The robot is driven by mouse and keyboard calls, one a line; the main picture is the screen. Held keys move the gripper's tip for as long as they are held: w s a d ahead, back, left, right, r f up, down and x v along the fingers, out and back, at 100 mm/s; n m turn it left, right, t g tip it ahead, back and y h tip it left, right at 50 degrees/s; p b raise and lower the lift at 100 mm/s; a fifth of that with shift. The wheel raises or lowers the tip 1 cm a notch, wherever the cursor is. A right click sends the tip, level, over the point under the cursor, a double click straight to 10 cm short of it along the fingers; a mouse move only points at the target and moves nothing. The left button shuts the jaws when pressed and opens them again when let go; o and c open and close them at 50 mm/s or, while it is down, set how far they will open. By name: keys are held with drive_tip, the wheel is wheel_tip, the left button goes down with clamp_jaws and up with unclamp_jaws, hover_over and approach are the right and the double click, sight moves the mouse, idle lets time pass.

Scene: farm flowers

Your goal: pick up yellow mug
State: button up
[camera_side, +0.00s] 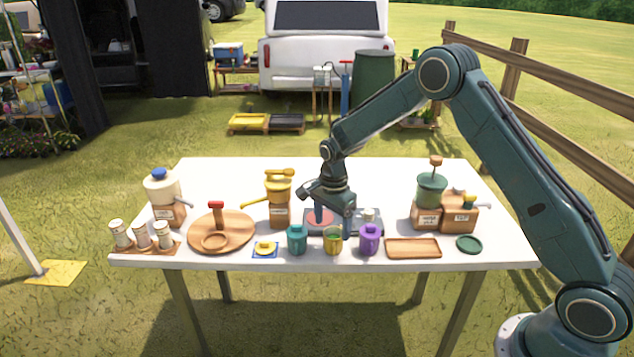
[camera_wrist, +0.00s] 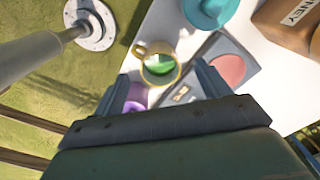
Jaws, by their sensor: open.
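The yellow mug (camera_side: 333,246) stands upright near the front edge of the white table, between a teal mug (camera_side: 297,240) and a purple mug (camera_side: 369,240). In the wrist view the yellow mug (camera_wrist: 160,76) shows from above, with green inside and its handle toward the upper left. My gripper (camera_side: 333,226) is open and points down over the yellow mug's area. In the wrist view my gripper (camera_wrist: 163,82) has its fingers spread, with the yellow mug just ahead of the gap. Nothing is between the fingers. Whether a finger touches the mug cannot be told.
A grey tray (camera_side: 372,230) with a red round patch lies behind the mugs. A wooden tray (camera_side: 413,248) and a green coaster (camera_side: 469,244) lie to the right. A blue mat (camera_side: 265,251) and a round wooden board (camera_side: 238,232) lie left. Dispensers stand farther back.

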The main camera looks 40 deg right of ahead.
drive_tip(key=shift+f, duration=0.4)
drive_tip(key=shift+d+f, duration=0.15)
drive_tip(key=shift+f, duration=2.45)
drive_tip(key=c, duration=1.1)
drive_tip(key=shift+c, duration=0.2)
drive_tip(key=shift+r, duration=0.15)
wheel_tip(320, 180, up, 20)
